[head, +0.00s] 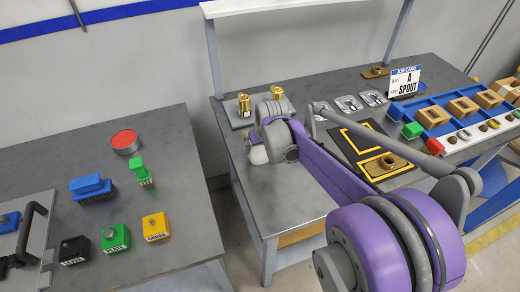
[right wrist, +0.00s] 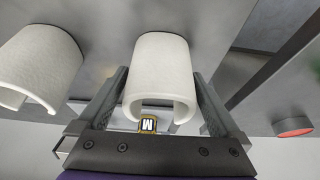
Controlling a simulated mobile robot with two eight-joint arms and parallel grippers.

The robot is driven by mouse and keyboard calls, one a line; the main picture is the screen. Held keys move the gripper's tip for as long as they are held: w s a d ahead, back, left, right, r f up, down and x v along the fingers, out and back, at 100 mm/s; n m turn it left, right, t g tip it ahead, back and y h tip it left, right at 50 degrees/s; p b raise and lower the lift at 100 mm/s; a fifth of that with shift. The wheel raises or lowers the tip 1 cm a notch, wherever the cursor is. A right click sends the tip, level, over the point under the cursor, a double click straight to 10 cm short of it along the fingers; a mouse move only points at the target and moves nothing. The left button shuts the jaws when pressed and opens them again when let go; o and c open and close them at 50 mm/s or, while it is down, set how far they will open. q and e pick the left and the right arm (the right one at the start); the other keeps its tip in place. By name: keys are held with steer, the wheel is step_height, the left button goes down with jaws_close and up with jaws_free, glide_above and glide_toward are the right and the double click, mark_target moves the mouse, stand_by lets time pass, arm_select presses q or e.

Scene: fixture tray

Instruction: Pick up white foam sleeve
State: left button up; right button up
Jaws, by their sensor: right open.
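Two white foam sleeves show in the right wrist view, both C-shaped with a slit. One sleeve (right wrist: 160,75) is between the fingers of my right gripper (right wrist: 160,82), which is open with a finger on each side. Small gaps seem to show beside it; I cannot tell whether either finger touches. The other sleeve (right wrist: 40,68) is to the left, outside the fingers. In the head view my right arm reaches over the middle table, and its wrist largely hides the gripper and the sleeves. My left gripper is not in view.
Brass fittings (head: 244,106) stand on a plate by the wrist; one labelled M (right wrist: 149,125) shows beyond the sleeve. A yellow-framed black mat (head: 354,141) and blue tray (head: 440,113) are to the right. A red disc (head: 125,140) lies on the left table.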

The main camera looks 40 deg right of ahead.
steer(key=shift+x, duration=1)
steer(key=shift+c, duration=0.2)
steer(key=c, duration=1)
steer(key=shift+o, duration=0.2)
steer(key=shift+r, duration=0.1)
